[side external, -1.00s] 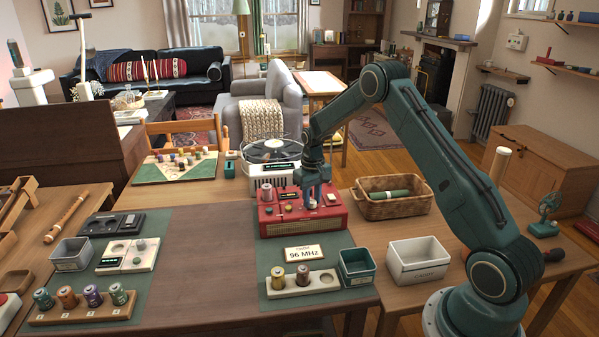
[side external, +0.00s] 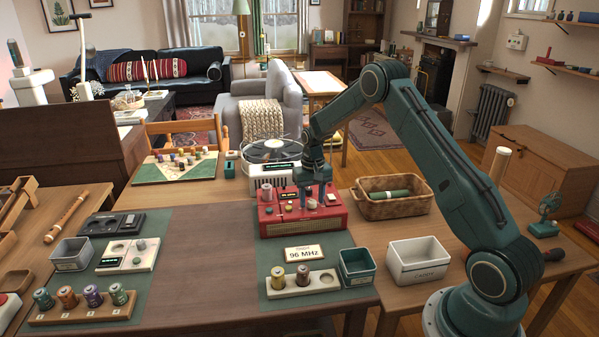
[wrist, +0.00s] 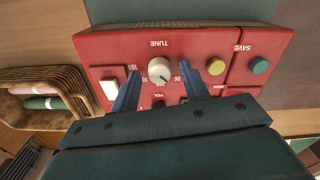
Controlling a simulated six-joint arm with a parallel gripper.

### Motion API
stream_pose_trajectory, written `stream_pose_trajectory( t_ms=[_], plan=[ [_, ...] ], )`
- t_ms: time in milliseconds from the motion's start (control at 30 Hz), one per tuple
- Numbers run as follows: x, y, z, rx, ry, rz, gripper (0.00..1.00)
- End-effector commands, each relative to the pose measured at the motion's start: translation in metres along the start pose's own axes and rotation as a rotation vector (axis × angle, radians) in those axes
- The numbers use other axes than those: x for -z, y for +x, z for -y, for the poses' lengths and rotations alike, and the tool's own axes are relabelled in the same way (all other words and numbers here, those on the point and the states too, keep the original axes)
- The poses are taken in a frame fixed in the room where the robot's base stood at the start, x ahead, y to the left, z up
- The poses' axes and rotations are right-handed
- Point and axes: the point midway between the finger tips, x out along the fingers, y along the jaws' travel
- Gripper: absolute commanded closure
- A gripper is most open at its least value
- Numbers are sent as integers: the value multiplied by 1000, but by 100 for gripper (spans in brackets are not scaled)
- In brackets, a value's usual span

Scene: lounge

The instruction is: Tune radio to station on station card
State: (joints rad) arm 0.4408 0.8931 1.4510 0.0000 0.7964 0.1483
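The red radio (side external: 330,222) stands on the table, and its top panel fills much of the wrist view (wrist: 115,50). A white round knob (wrist: 160,70) marked TUNE sits on it, with a dark pointer line and small printed numbers around it. My gripper (wrist: 160,72) is open, pointing down, with one finger on each side of the knob and gaps visible; in the side view my gripper (side external: 320,203) is low over the radio's right half. The station card (side external: 304,254) in front reads 96 MHz. The numbers by the knob are partly hidden by my fingers.
A yellow button (wrist: 216,67) and a teal button (wrist: 259,65) marked SAVE lie right of the knob; a white switch (wrist: 109,89) lies left. A basket (side external: 394,208) stands right of the radio. A holder (side external: 300,288) with two cylinders is in front.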

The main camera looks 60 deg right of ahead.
Motion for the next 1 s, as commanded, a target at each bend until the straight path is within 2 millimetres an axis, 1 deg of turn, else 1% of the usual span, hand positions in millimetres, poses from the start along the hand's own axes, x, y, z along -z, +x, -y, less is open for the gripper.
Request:
stream_pose_trajectory(
  t_ms=[333,533,667,767,1000],
  plan=[
    [0,0,0,0,-1,1,51],
    [0,-9,0,0,-1,-1,51],
    [0,-23,0,0,-1,-2,51],
    [0,-37,0,0,-1,-2,51],
    [1,-78,0,1,0,-4,51]
  ],
)
